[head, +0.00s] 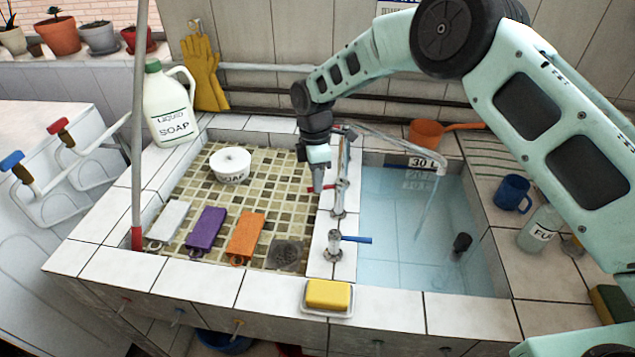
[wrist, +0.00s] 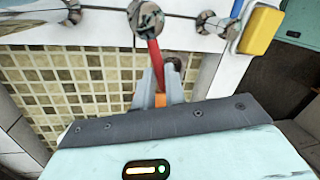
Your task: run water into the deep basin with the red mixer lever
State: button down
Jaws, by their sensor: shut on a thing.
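The red mixer lever (head: 338,186) sits on the metal mixer on the divider between the two basins. It also shows in the wrist view (wrist: 154,58), running down between my fingers. My gripper (head: 318,188) points down beside the mixer and is shut on the red lever; its fingers also show in the wrist view (wrist: 158,98). The mixer's spout (head: 395,143) reaches right over the deep basin (head: 478,205). A thin pale stream (head: 427,205) hangs below the spout end. Water stands in the deep basin, mirroring the 30 L mark (head: 421,163).
A blue lever (head: 357,239) stands nearer on the divider. The shallow mosaic basin holds a soap tub (head: 230,164) and several coloured blocks. A blue mug (head: 512,193) and bottle (head: 540,229) stand right.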

dwell(0.3)
jog(key=c, duration=1.5)
grip_release()
jog(key=shift+o, duration=0.2)
jog(key=w+r+b, duration=0.3)
jog(key=r, duration=1.4)
jog(key=shift+w+a+b, duration=0.2)
jog(key=shift+a+b, duration=0.1)
